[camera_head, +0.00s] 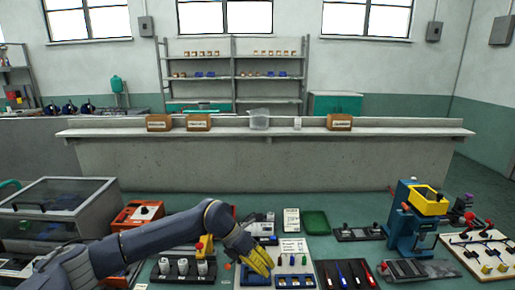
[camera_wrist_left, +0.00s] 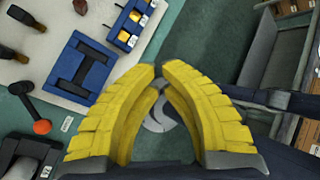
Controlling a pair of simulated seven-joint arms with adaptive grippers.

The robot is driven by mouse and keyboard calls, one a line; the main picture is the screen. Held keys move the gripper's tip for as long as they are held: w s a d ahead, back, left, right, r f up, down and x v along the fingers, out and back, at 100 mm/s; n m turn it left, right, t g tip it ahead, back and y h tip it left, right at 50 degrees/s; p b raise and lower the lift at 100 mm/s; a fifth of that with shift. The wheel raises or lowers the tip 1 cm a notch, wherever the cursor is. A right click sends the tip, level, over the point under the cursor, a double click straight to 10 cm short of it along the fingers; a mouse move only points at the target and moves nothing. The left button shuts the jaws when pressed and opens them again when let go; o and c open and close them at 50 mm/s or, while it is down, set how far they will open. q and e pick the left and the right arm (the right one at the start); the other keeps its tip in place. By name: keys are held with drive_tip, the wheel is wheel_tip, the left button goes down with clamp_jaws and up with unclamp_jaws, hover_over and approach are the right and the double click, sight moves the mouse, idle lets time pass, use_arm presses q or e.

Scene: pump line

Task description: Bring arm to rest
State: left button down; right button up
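My left arm (camera_head: 160,236) reaches in from the left over the bench in the head view. Its yellow left gripper (camera_head: 258,261) is over the left edge of a white board (camera_head: 292,245) with blue fittings, pointing down and right. In the left wrist view the two yellow fingers (camera_wrist_left: 159,72) arch together and their tips almost meet. Nothing shows held between them. Whether the gripper touches the board cannot be told. My right gripper is not in view.
Around the gripper are a block with white cylinders (camera_head: 183,268), a dark tray of screwdrivers (camera_head: 346,274) and a green tray (camera_head: 315,222). A blue press with a yellow top (camera_head: 428,200) stands at right, a clear-lidded box (camera_head: 58,205) at left.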

use_arm(q)
drive_tip(key=s+d+r+n+t+h, duration=0.3)
drive_tip(key=s+d+r+n+h, duration=0.2)
drive_tip(key=s+d+r+h, duration=0.45)
drive_tip(key=w+a+r+n+t, duration=0.4)
drive_tip(key=a+n+t, duration=0.2)
drive_tip(key=n+t, duration=0.65)
drive_tip(key=s+a+f+n+t+y, duration=0.1)
drive_tip(key=a+f+n+t+y, duration=0.1)
drive_tip(key=a+f+n+y, duration=0.45)
drive_tip(key=a+f+n+t+y, duration=0.2)
drive_tip(key=a+f+n+y, duration=0.2)
drive_tip(key=a+n+y, duration=0.6)
drive_tip(key=s+a+f+n+g+y, duration=0.25)
drive_tip(key=s+a+f+g, duration=0.35)
drive_tip(key=s+a+f, duration=0.5)
drive_tip(key=s+a+f+n+g+y, duration=0.25)
drive_tip(key=s+a+f+g, duration=0.4)
drive_tip(key=s, duration=0.75)
drive_tip(key=s+d+f+g+h, duration=0.1)
drive_tip(key=s+d+f+h, duration=0.1)
drive_tip(key=f, duration=1.6)
drive_tip(key=s+d+f+g+h, duration=0.1)
drive_tip(key=s+f, duration=0.2)
drive_tip(key=f, duration=1.4)
drive_tip(key=s+f+n+g+h, duration=0.1)
drive_tip(key=s+f+n+g, duration=0.1)
drive_tip(key=s+f, duration=1.5)
drive_tip(key=s, duration=0.3)
drive_tip(key=shift+f+g, duration=0.3)
